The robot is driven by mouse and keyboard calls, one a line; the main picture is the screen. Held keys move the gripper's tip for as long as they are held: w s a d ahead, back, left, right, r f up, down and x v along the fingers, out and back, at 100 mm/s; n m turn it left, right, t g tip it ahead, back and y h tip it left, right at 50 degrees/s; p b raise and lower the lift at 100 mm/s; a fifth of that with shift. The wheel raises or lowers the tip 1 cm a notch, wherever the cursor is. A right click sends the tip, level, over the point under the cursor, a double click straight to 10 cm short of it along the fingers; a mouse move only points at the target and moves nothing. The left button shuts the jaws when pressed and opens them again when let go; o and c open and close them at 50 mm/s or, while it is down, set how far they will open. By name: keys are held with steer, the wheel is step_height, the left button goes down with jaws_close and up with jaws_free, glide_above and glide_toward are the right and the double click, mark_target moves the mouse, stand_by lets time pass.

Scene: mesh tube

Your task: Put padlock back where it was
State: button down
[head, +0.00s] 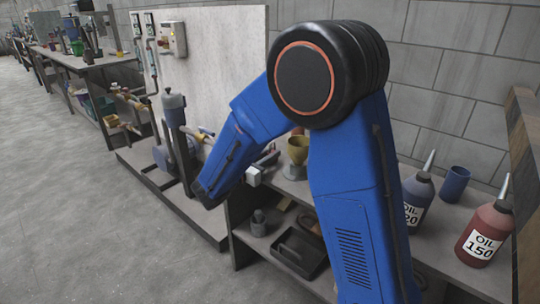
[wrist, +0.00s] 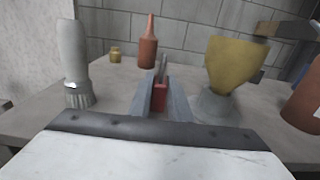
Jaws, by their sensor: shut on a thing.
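The padlock (wrist: 159,99) shows as a small red body between the fingers of my gripper (wrist: 160,92) in the wrist view, with a grey shackle-like part standing up above it. My gripper is shut on it. The fingers hide its sides, and I cannot tell whether it touches the worktop. In the head view my blue arm reaches down towards the bench, and the padlock is not clearly visible there.
A yellow funnel-like cup (wrist: 230,66) stands close right of my gripper, and a grey torch-like object (wrist: 75,62) stands left. A red-brown bottle (wrist: 148,45) and small yellow jar (wrist: 115,54) are behind. Oil bottles (head: 485,232) stand right; a dark tray (head: 298,254) lies below.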

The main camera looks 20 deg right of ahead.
steer(key=shift+f, duration=0.15)
steer(key=c, duration=1.6)
jaws_free()
steer(key=shift+c, duration=0.2)
steer(key=shift+r, duration=0.2)
steer(key=v, duration=1.2)
